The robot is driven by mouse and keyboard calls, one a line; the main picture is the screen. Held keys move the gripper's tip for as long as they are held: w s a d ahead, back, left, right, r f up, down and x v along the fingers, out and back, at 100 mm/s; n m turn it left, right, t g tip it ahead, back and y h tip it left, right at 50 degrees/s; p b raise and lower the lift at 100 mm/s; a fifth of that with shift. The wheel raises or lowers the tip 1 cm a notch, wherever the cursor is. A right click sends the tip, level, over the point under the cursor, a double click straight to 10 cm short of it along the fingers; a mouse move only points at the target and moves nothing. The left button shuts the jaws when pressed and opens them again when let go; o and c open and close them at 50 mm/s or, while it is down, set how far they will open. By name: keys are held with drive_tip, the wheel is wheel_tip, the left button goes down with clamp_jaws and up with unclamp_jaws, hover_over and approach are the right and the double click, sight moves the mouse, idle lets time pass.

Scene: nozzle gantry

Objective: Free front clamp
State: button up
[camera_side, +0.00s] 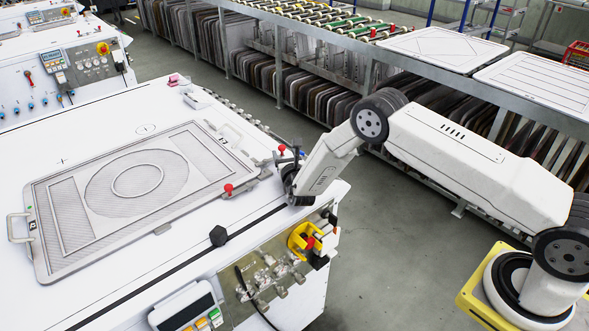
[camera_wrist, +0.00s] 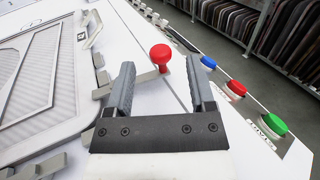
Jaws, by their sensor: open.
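The white machine table carries a grey screen frame (camera_side: 140,185) with a ring pattern, lying flat. One clamp with a red ball knob (camera_side: 228,188) sits at the frame's near right corner. Another red knob (camera_side: 281,148) stands farther back, close to my gripper (camera_side: 289,172). In the wrist view my gripper (camera_wrist: 159,70) is open, and its two fingers are apart with nothing held. A red knob (camera_wrist: 160,54) on a pale lever shows between the fingertips in the picture. Whether the fingers touch it I cannot tell. In the side view my wrist hides most of the fingers.
A frame handle (camera_wrist: 94,30) rises left of the fingers. Red, blue and green buttons (camera_wrist: 236,88) line the edge at right. A yellow-based red switch (camera_side: 305,241) is on the machine's front. A rack with stored screens (camera_side: 300,85) stands behind the aisle.

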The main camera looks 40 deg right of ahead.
sight(283, 148)
drive_tip(key=shift+x, duration=2.35)
clamp_jaws()
